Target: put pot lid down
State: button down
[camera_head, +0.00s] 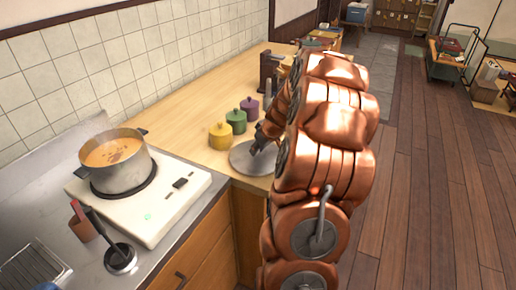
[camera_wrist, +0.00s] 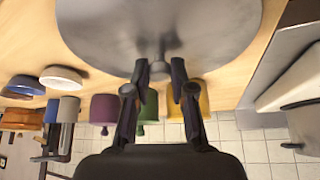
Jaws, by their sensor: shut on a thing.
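The pot lid (camera_head: 243,160) is a round grey metal disc, low over the wooden counter, near its front edge. I cannot tell whether it touches the counter. My gripper (camera_head: 260,139) is above the lid. In the wrist view, the lid (camera_wrist: 140,25) fills the top, and my gripper (camera_wrist: 160,82) has its two fingers closed around the lid's knob (camera_wrist: 160,69). The open pot (camera_head: 122,178) of orange soup stands on the white cooker at the left. My arm hides part of the counter right of the lid.
A yellow canister (camera_head: 220,138), a green canister (camera_head: 236,122) and a purple canister (camera_head: 250,107) stand just behind the lid. The white cooker (camera_head: 160,219) is to the left. A ladle rest (camera_head: 121,258) is at the front left. Bare counter (camera_head: 185,130) lies left of the canisters.

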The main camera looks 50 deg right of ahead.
jog(key=c, duration=1)
grip_release()
jog(key=shift+f, duration=0.1)
jog(key=shift+s+r, duration=0.1)
jog(key=shift+r, duration=0.2)
jog(key=d+b+v, duration=0.1)
jog(key=b+v, duration=0.1)
jog(key=v, duration=1)
jog(key=s+a+f+n+g+y, duration=0.1)
jog(key=s+a+g+y, duration=0.15)
jog(key=a, duration=2.25)
jog(key=s+a+f+g, duration=0.1)
jog(key=s+a, duration=0.3)
jog(key=s, duration=0.3)
jog(key=s+a+f+g+h, duration=0.1)
jog(key=s+a+f+g, duration=0.1)
jog(key=s+a, duration=0.2)
jog(key=s+a+f+g+h, duration=0.1)
jog(key=s+a, duration=0.3)
jog(key=s, duration=0.6)
jog(key=shift+a+f+g, duration=0.15)
jog(key=shift+a+g, duration=0.25)
jog(key=shift+g, duration=0.25)
